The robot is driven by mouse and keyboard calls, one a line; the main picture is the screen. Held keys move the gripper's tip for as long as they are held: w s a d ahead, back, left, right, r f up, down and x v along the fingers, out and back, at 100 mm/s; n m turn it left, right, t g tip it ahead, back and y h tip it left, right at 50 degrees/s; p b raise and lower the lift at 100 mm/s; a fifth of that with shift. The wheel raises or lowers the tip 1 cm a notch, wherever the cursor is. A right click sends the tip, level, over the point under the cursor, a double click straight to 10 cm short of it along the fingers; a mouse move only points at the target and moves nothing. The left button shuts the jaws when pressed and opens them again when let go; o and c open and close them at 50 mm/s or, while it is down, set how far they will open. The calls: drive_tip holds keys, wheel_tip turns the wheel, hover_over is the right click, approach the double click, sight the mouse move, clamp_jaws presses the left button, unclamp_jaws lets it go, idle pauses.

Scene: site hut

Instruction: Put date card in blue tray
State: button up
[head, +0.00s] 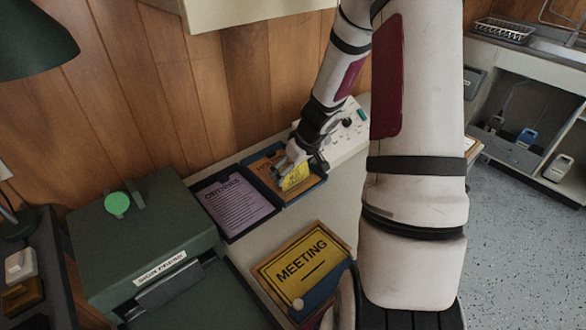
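A small yellow card (297,177) with dark print too small to read is at my gripper (295,168); it looks like the date card. My gripper points down and its fingers appear closed on the card. The card is held tilted over the blue tray (309,194), and I cannot tell whether its lower edge touches what lies inside. An orange-brown sheet (265,165) lies in the blue tray, partly hidden by my gripper and the card.
A dark tray with a lilac sheet (237,203) adjoins the blue tray on the left. A yellow MEETING sign (303,262) lies in front. A green sign press (145,245) stands at left. A white panel with knobs (350,130) is behind my gripper. The wooden wall is close behind.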

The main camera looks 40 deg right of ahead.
idle(0.3)
drive_tip(key=p+v, duration=0.2)
drive_tip(key=v, duration=1)
drive_tip(key=s+a+r+y, duration=0.1)
drive_tip(key=s+a+r, duration=0.2)
drive_tip(key=a+r, duration=0.4)
drive_tip(key=s+a+r, duration=0.3)
drive_tip(key=a+r, duration=0.2)
drive_tip(key=a, duration=0.4)
drive_tip(key=s+a+r+g, duration=0.1)
drive_tip(key=s+a+r, duration=0.1)
drive_tip(key=s, duration=0.7)
drive_tip(key=s+a+r+h, duration=0.1)
drive_tip(key=s+a+r, duration=0.1)
drive_tip(key=s, duration=0.6)
drive_tip(key=shift+s+a+r+g, duration=0.35)
drive_tip(key=shift+a+r+g, duration=0.05)
drive_tip(key=shift+a, duration=0.45)
drive_tip(key=shift+r, duration=0.1)
